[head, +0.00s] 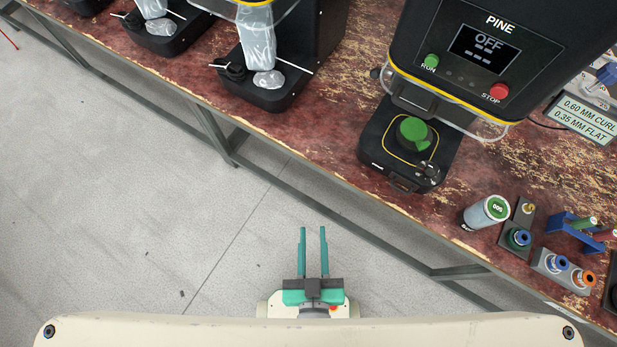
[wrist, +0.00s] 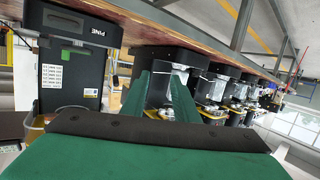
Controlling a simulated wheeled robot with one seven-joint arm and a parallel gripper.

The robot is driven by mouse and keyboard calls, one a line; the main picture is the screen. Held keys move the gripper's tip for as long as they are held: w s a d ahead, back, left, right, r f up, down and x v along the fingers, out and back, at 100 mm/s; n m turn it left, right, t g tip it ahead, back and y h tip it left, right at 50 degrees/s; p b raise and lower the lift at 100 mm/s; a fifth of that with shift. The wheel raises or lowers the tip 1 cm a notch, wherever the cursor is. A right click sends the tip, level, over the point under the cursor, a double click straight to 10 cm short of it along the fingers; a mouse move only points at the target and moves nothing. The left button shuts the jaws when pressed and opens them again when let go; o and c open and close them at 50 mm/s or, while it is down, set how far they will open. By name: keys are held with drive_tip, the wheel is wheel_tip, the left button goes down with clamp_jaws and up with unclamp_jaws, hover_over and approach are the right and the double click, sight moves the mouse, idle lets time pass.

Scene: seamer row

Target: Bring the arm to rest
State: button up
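My gripper (head: 313,250) is low in the middle of the head view, over the grey floor and short of the bench edge. Its two green fingers point forward, stand apart, and have nothing between them. In the wrist view the green fingers (wrist: 164,97) also show a gap, with machines of the row beyond them. Nothing touches the gripper in either view.
The worn red bench (head: 335,135) runs diagonally ahead. On it stand the PINE machine (head: 480,60), its screen reading OFF, a can (head: 486,213) marked 005, and small tooling (head: 562,266) at the right. Other machines (head: 262,80) stand further left. The floor (head: 130,200) at left is clear.

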drive_tip(key=shift+s+a+r+m, duration=0.25)
drive_tip(key=shift+s+r, duration=0.1)
drive_tip(key=shift+s, duration=0.25)
drive_tip(key=shift+s+a+r+m, duration=0.25)
drive_tip(key=shift+s+r, duration=0.1)
drive_tip(key=shift+s, duration=0.2)
drive_tip(key=shift+o, duration=0.5)
idle(0.4)
